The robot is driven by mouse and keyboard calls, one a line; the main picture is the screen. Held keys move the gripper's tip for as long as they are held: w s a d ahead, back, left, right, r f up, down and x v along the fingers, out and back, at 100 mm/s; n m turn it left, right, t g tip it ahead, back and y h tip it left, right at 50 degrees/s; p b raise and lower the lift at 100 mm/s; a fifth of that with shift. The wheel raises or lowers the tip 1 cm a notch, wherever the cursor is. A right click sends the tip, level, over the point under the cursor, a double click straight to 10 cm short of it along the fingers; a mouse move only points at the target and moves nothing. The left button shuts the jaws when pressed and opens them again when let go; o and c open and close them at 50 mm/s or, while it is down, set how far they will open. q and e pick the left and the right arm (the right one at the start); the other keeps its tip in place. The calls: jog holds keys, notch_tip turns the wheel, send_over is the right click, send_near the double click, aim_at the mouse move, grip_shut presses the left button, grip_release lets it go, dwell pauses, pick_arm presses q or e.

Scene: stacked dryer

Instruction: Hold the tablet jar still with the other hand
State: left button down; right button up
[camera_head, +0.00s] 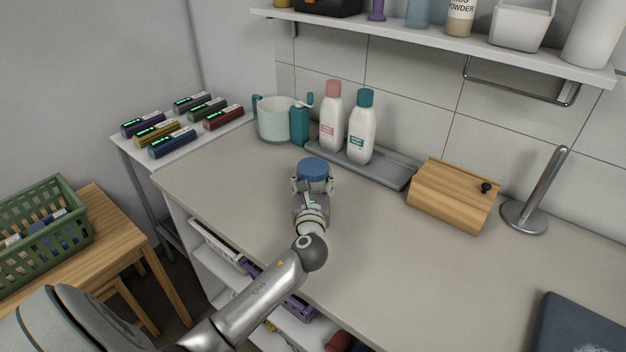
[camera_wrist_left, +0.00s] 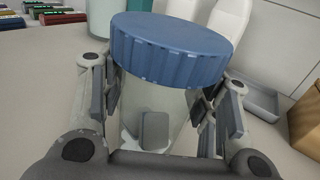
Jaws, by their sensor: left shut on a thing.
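The tablet jar (camera_head: 313,168) stands on the counter with its blue ribbed lid on. In the left wrist view the blue lid (camera_wrist_left: 170,48) is large and close, above a clear, pale jar body (camera_wrist_left: 160,108). My left gripper (camera_head: 313,186) is around the jar body below the lid, with finger pads on both sides, shut on it. The left fingers also show in the left wrist view (camera_wrist_left: 165,105). The gripper hides most of the jar body in the head view. My right gripper is not in view.
Behind the jar, a grey tray (camera_head: 392,173) holds two white bottles (camera_head: 361,130). A teal dispenser (camera_head: 299,124) and a pale jug (camera_head: 273,120) stand left of it. A wooden box (camera_head: 453,195) and a metal holder (camera_head: 527,215) stand right.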

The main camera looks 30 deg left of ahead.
pick_arm(q)
jog(key=c, duration=0.5)
grip_release()
jog(key=shift+f, duration=0.15)
jog(key=shift+s+d, duration=0.1)
jog(key=b+v, duration=0.1)
jog(key=v, duration=1.1)
